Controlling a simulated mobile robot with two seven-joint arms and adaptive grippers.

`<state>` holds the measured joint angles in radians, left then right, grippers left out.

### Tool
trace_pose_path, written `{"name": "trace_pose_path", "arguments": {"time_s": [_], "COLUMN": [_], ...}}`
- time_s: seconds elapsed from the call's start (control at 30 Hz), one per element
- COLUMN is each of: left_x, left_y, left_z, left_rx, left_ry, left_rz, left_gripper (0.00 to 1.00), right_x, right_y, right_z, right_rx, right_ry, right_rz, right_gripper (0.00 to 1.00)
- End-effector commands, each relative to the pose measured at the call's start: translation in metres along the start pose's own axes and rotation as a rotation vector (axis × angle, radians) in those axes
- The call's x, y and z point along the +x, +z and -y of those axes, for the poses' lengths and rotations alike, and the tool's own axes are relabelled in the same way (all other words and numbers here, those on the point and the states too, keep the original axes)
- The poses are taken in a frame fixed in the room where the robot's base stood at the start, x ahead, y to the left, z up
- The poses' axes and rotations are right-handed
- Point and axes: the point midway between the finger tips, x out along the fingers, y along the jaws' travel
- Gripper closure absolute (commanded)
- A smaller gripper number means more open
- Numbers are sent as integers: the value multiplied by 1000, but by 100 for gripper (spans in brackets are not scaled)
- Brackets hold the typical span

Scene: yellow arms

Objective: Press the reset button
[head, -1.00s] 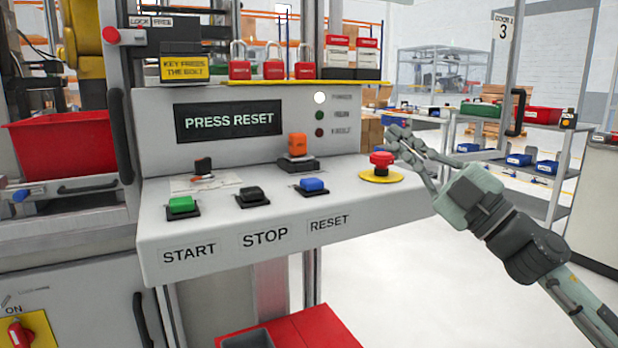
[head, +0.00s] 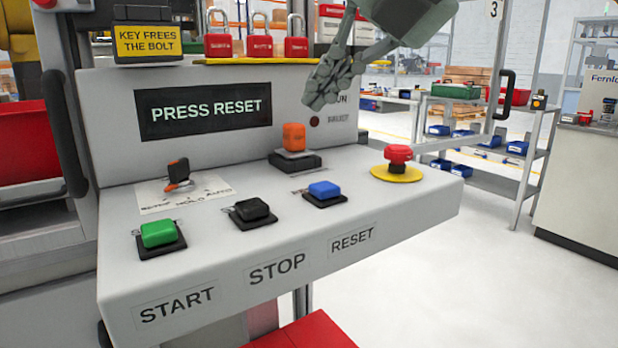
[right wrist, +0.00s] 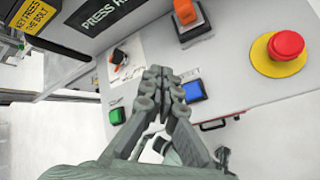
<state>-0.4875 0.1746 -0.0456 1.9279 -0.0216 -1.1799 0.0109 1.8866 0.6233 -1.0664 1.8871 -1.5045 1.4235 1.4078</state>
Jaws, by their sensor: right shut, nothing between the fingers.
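The blue reset button (head: 325,190) sits on a dark base on the sloped grey console, above the printed RESET label (head: 352,239). In the right wrist view the blue button (right wrist: 193,90) shows just right of my fingertips. My right gripper (head: 328,97) is shut and empty, and hangs above and behind the button, apart from it, in front of the console's upright panel. Its closed fingers also show in the right wrist view (right wrist: 165,80). The display (head: 204,106) reads PRESS RESET. My left gripper is out of view.
A red mushroom button (head: 397,155) on a yellow disc stands at the console's right end.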

Motion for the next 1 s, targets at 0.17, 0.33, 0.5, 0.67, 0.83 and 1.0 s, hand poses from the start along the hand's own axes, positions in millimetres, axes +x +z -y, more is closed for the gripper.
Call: {"name": "trace_pose_path", "arguments": {"time_s": [0.17,0.33,0.5,0.67,0.83,1.0], "left_x": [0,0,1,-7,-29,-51], "left_y": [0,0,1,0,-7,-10], "left_z": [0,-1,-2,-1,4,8], "left_rx": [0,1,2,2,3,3], "left_ry": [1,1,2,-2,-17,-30], "left_rz": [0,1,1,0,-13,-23], "left_gripper": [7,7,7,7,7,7], "right_x": [-10,-10,-9,-1,16,33], "right_y": [8,8,7,1,-10,-23], "right_z": [6,7,7,14,27,41], "right_rx": [3,4,3,3,4,3], "right_ry": [-60,-62,-60,-61,-60,-60], "right_rz": [48,48,47,46,46,45], "right_gripper": [100,100,100,100,100,100]}}
